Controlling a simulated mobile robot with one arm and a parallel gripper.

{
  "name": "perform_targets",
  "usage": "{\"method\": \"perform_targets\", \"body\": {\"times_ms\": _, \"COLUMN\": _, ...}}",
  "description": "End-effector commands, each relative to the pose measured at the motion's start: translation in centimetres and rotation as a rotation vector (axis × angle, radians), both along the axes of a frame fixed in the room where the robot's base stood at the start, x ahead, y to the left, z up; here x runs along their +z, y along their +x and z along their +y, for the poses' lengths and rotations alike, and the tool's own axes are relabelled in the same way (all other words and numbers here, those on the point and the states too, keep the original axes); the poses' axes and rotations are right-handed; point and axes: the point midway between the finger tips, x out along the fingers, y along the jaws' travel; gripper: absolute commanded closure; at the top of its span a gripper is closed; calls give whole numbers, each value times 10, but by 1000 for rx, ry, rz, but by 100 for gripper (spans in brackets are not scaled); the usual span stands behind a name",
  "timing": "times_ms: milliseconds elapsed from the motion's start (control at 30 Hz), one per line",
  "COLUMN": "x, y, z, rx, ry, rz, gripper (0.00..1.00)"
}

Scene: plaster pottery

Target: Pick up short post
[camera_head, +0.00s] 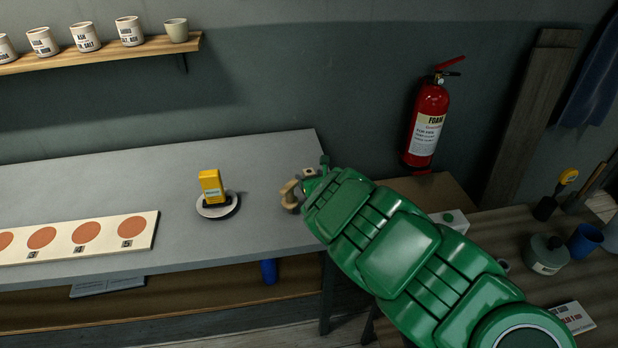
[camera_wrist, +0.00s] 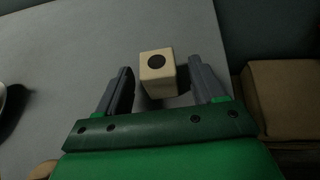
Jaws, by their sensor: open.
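The short post (camera_wrist: 158,72) is a small cream block with a dark round spot on its top face. It stands upright on the grey table in the wrist view, near the table's right edge. My gripper (camera_wrist: 160,80) is open, with one grey finger on each side of the post and a gap showing on both sides. In the head view the post (camera_head: 308,172) is only partly seen, a small pale block at the end of my green arm. The arm hides most of my gripper there.
A tan wooden piece (camera_head: 290,194) lies close to the left of my gripper. A yellow device (camera_head: 211,186) stands on a round white disc (camera_head: 218,210). A board with orange discs (camera_head: 105,246) lies further left. A fire extinguisher (camera_head: 428,125) hangs on the wall.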

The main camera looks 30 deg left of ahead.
Motion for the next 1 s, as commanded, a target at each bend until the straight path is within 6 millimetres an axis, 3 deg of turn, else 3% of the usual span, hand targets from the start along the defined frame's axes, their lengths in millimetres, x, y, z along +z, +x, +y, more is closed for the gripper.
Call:
{"method": "perform_targets", "body": {"times_ms": 200, "x": -6, "y": 7, "z": 11, "rx": 1, "ry": 2, "rz": 3, "gripper": 32}}
{"method": "perform_targets", "body": {"times_ms": 600, "x": -8, "y": 10, "z": 13, "rx": -1, "ry": -1, "rz": 0, "gripper": 32}}
{"method": "perform_targets", "body": {"times_ms": 1000, "x": -8, "y": 10, "z": 14, "rx": 0, "ry": -1, "rz": 1, "gripper": 91}}
